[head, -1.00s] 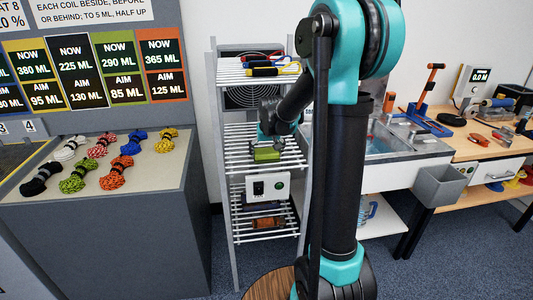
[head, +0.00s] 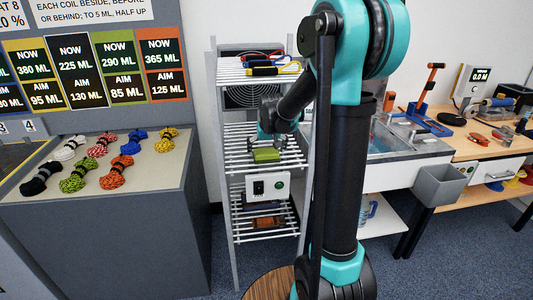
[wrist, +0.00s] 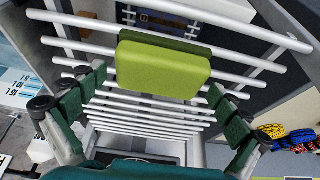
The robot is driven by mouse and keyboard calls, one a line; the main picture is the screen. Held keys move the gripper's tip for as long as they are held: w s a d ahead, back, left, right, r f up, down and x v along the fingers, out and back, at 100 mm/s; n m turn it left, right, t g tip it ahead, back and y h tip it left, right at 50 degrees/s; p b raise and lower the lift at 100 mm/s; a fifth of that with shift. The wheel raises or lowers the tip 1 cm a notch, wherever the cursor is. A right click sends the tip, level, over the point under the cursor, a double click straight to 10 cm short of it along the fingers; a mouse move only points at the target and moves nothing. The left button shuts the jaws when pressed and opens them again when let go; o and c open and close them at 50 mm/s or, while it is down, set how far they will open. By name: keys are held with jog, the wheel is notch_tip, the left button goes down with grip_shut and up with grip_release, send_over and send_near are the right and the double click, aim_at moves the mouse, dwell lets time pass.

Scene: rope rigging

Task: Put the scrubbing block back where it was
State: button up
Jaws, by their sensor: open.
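The scrubbing block, a green block with a darker green layer (head: 266,154), rests on the slatted middle shelf of the metal rack. It also shows in the wrist view (wrist: 163,67), lying across the white bars. My gripper (head: 280,141) is at the same shelf, close to the block. In the wrist view my gripper (wrist: 157,88) is open, with one green-padded finger on either side. The block lies ahead, between and slightly beyond the fingertips, with a visible gap on each side. Nothing is held.
The rack (head: 224,150) has tools on its top shelf, and a white switch box (head: 268,187) and a brown item (head: 267,222) below. Several rope coils (head: 112,176) lie on the counter at left. A sink (head: 390,145) and a workbench (head: 490,148) stand at right.

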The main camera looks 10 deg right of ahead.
jog(key=v, duration=1.1)
jog(key=s+d+f, duration=0.2)
jog(key=s+f, duration=0.7)
jog(key=s, duration=0.4)
jog(key=s+d+f, duration=0.2)
jog(key=s+f, duration=0.6)
jog(key=s, duration=0.4)
jog(key=shift+s+f, duration=0.4)
jog(key=shift+d, duration=0.1)
